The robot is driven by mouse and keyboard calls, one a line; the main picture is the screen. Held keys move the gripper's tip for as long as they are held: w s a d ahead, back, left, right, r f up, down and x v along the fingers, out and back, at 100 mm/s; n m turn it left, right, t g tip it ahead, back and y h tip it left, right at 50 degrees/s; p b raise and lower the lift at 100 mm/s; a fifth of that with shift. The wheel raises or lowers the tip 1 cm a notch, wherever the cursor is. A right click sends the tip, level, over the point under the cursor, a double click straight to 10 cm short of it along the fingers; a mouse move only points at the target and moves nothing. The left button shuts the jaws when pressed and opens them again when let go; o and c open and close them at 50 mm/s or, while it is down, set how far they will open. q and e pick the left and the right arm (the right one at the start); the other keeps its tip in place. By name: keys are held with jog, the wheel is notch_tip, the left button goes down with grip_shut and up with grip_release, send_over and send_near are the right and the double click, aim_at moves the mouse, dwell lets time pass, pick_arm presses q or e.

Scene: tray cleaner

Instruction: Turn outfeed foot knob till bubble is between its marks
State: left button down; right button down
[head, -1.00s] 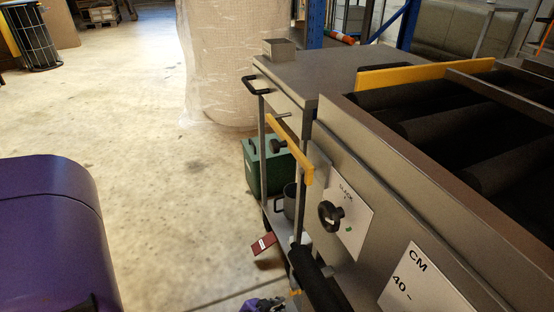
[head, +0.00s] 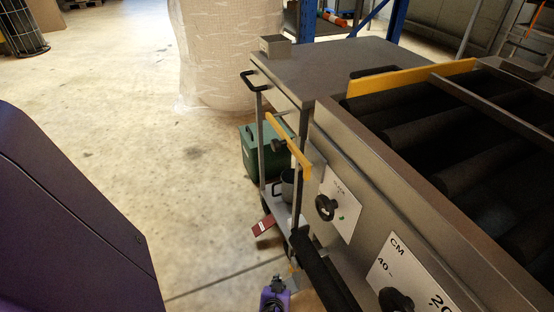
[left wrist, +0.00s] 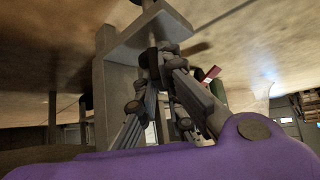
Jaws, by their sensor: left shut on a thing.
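In the left wrist view my left gripper (left wrist: 160,60) has its fingertips at a grey metal leg and bracket (left wrist: 120,48) under the machine. It is shut on a small dark part there, which looks like the foot knob, mostly hidden by the fingers. In the head view only a small purple and dark piece of the left gripper (head: 276,288) shows at the bottom edge, low beside the machine (head: 345,125). I cannot make out a bubble or its marks in either view. My right gripper is not in view.
A black dial (head: 325,207) sits on a white plate on the machine's side. A side table (head: 340,65) with a handle, a green box (head: 255,150) and a red tag (head: 263,225) are beyond. A wrapped pallet load (head: 220,60) stands behind.

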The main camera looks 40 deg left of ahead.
pick_arm(q)
jog(key=n, duration=0.1)
jog(key=n+g+y, duration=0.1)
jog(key=shift+w+n, duration=0.3)
jog(key=shift+n, duration=0.1)
jog(key=shift+n+g+y+b, duration=0.6)
jog(key=shift+n+g+y, duration=0.4)
jog(key=shift+n+g, duration=0.55)
jog(key=shift+r+n, duration=0.1)
jog(key=shift+n, duration=0.25)
jog(key=c, duration=1.9)
grip_release()
jog(key=shift+o, duration=0.2)
jog(key=shift+s, duration=0.1)
jog(key=shift+d, duration=0.15)
jog(key=shift+s+d+r, duration=0.15)
jog(key=shift+d+r, duration=0.15)
jog(key=shift+r, duration=0.05)
jog(key=s+d, duration=0.4)
jog(key=d, duration=0.7)
jog(key=shift+s, duration=0.35)
